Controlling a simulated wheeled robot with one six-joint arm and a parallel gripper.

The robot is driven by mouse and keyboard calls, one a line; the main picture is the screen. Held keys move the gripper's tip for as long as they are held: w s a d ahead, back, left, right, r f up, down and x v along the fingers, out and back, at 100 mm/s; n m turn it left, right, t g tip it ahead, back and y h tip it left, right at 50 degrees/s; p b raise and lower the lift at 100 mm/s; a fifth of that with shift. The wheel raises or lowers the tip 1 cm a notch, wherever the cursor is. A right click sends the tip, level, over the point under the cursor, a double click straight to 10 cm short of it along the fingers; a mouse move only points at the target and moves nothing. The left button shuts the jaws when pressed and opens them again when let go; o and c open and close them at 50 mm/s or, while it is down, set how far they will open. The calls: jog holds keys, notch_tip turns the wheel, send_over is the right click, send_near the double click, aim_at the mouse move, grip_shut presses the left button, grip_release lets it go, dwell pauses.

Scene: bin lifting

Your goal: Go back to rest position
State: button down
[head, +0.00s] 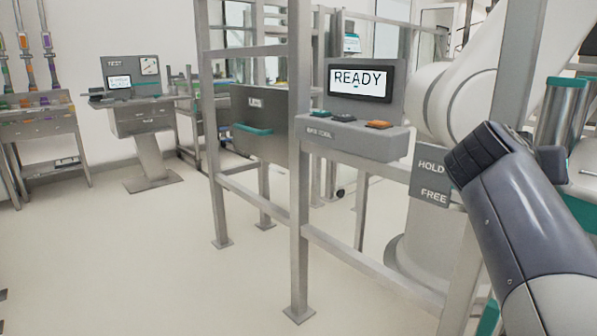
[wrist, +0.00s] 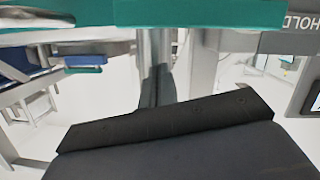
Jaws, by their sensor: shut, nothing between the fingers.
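My gripper (head: 464,158) is at the right of the head view, at the end of my grey arm. Its dark fingers are shut with nothing held. It appears in front of the metal frame (head: 298,200), close to the HOLD/FREE sign (head: 432,182) in the picture. In the wrist view the dark gripper body (wrist: 170,125) fills the lower middle, and a teal edge (wrist: 210,14) crosses the top.
A control box (head: 350,140) with a READY screen and buttons is mounted on the frame. Beside it is a grey bin (head: 275,142) with a teal handle. A white robot arm (head: 440,100) stands behind. A test station (head: 140,120) is far left. The left floor is clear.

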jog(key=w+a+r+n+g+h+p, duration=0.1)
jog(key=w+a+r+n+p, duration=0.4)
jog(key=p, duration=0.9)
jog(key=shift+w+a+r+n+h+p, duration=0.15)
jog(key=shift+w+r+n+h+p, duration=0.25)
jog(key=shift+w+n+h, duration=0.85)
jog(key=shift+s+n+y, duration=0.35)
jog(key=shift+y, duration=0.1)
